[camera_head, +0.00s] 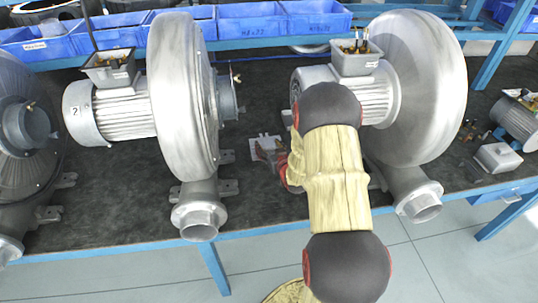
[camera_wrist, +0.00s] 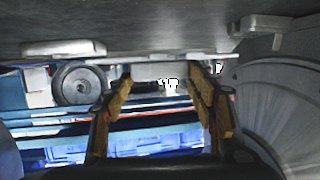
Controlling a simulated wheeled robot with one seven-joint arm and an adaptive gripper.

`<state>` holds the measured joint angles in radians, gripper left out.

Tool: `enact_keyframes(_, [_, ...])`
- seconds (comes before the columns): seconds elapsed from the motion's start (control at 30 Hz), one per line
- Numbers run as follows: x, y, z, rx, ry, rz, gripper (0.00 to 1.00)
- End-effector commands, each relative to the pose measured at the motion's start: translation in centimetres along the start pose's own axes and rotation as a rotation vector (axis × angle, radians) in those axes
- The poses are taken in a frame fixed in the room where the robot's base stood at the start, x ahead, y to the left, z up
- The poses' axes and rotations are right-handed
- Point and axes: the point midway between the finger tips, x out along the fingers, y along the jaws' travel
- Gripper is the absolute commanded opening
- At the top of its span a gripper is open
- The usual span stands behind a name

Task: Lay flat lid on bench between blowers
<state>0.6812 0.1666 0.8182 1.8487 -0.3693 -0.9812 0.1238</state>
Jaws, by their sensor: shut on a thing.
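The lid (camera_head: 263,141) is a small light-grey plate, seen low over the dark bench (camera_head: 250,190) in the gap between the left blower (camera_head: 185,95) and the right blower (camera_head: 425,85). My gripper (camera_head: 270,153) is at its near edge, partly hidden behind my arm. In the wrist view my gripper's two yellowish fingers (camera_wrist: 160,82) are shut on the lid (camera_wrist: 160,70), which shows as a pale strip between their tips. The lid lies close to the bench surface (camera_wrist: 160,25); I cannot tell whether it touches.
Both blowers have feet near the gap, and a pale foot (camera_wrist: 62,48) shows in the wrist view. Blue bins (camera_head: 250,22) line the back. A small grey box (camera_head: 497,157) and loose parts lie at the right. Bare bench lies in front of the lid.

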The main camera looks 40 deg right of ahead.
Motion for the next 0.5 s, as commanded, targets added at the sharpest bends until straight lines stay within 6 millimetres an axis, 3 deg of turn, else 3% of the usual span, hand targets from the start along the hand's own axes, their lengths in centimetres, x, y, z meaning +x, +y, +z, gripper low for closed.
enact_keyframes(0.2, [1.2,0.5,0.9,0.000,0.001,0.000,0.27])
enact_keyframes(0.4, [1.9,0.4,3.6,0.000,0.000,0.001,0.27])
enact_keyframes(0.5, [1.9,0.4,3.5,-0.001,0.002,0.001,0.27])
